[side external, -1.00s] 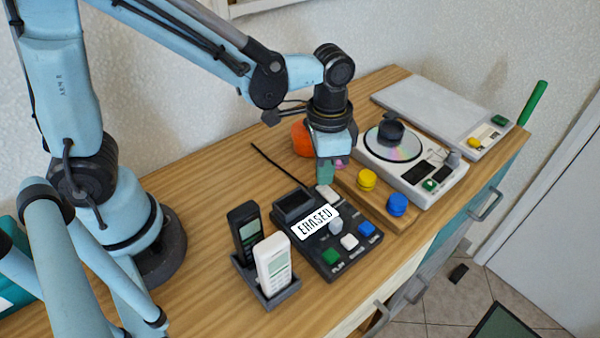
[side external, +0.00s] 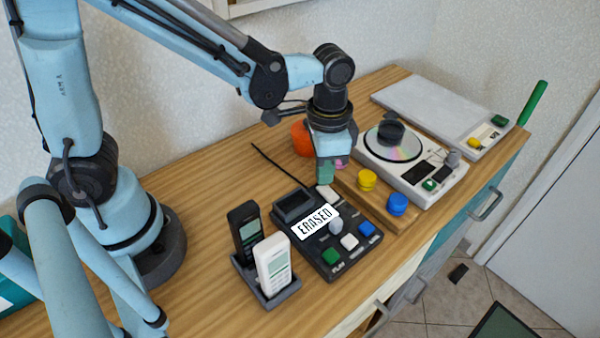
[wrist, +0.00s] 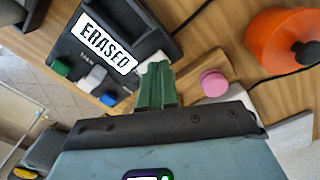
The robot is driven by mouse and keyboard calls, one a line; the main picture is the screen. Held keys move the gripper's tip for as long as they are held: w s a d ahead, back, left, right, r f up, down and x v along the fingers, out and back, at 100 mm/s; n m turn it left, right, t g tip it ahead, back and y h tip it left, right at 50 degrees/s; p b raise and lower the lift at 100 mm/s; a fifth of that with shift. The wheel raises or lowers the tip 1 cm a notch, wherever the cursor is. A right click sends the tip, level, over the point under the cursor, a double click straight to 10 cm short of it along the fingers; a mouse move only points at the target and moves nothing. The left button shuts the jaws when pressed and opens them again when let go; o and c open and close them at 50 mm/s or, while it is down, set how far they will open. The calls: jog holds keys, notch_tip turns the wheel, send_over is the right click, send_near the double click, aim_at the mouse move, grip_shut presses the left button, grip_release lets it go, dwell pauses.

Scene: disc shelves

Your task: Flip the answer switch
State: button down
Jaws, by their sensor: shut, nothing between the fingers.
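A dark answering machine (side external: 315,262) sits on the wooden counter, with a white label reading "ERASED" (side external: 315,221) across it. It also shows in the wrist view (wrist: 150,43). A pale switch-like piece (side external: 326,193) is at its far right corner, right by my fingertips; in the wrist view it is partly hidden behind them (wrist: 150,62). A grey knob (side external: 336,227) stands beside the label. I cannot read which one is the answer switch. My gripper (side external: 326,178) is shut and empty, its green fingers (wrist: 156,66) pointing down at that corner. Contact cannot be told.
Green (side external: 330,257), white (side external: 349,242) and blue (side external: 367,229) buttons line the machine's near edge. Handsets in a cradle (side external: 284,294) stand at left. A wooden block with yellow (side external: 366,180) and blue knobs (side external: 397,204), a disc player (side external: 440,190) and an orange pot (side external: 301,138) are close by.

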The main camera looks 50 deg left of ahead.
aim_at(323, 187)
jog(key=shift+f, duration=0.9)
dwell(0.8)
jog(key=shift+r, duration=3.5)
jog(key=s+a+r+n+t, duration=0.3)
jog(key=a+n+t, duration=0.3)
jog(key=a, duration=0.4)
jog(key=shift+s+a+r+t, duration=0.15)
jog(key=shift+a+t, duration=0.2)
jog(key=shift+t, duration=0.25)
jog(key=c, duration=1.8)
grip_release()
